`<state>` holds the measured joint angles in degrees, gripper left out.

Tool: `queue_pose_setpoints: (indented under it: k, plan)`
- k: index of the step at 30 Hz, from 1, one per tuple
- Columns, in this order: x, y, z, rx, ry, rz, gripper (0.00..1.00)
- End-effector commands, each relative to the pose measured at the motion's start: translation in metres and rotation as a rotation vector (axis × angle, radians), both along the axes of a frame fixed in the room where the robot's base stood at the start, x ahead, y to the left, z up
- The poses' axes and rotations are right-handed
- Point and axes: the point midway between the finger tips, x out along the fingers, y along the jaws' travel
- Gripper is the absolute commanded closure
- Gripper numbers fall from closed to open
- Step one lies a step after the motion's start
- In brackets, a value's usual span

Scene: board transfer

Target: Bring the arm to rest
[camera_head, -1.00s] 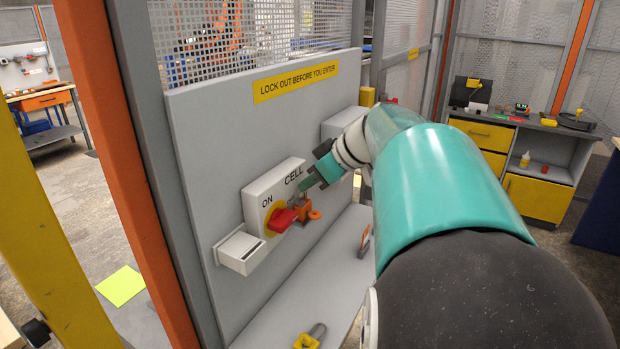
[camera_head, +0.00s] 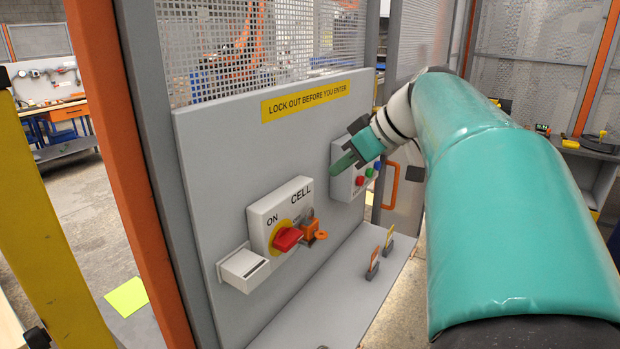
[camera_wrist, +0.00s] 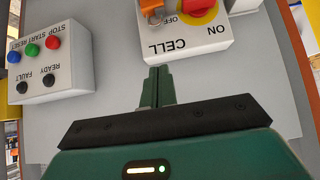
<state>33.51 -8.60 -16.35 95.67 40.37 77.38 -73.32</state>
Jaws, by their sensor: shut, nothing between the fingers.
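My gripper (camera_head: 345,163) is shut and empty. In the head view it is raised in front of the grey panel (camera_head: 225,150), above and right of the CELL switch box and apart from it. In the wrist view its closed green fingers (camera_wrist: 157,80) point toward the CELL box (camera_wrist: 185,45), which appears upside down there. The red switch handle (camera_head: 287,239) sits on a yellow disc on the box. An orange padlock-like piece (camera_head: 313,232) hangs at the right side of the switch; it also shows in the wrist view (camera_wrist: 152,8).
A button box (camera_head: 350,180) with red, green and blue buttons is close behind my gripper. A small open-topped holder (camera_head: 243,268) is left of the CELL box. An orange post (camera_head: 125,150) bounds the left.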

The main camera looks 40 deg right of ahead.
Motion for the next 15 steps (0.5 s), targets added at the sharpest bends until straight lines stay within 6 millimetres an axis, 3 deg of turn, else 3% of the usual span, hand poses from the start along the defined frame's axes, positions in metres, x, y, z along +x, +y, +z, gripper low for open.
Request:
queue_pose_setpoints:
  k: [6,15]
  plan:
    - [-0.015,-0.005,0.017,-0.001,0.0,0.0,1.0]
    - [-0.017,-0.006,0.018,-0.001,0.0,0.001,1.0]
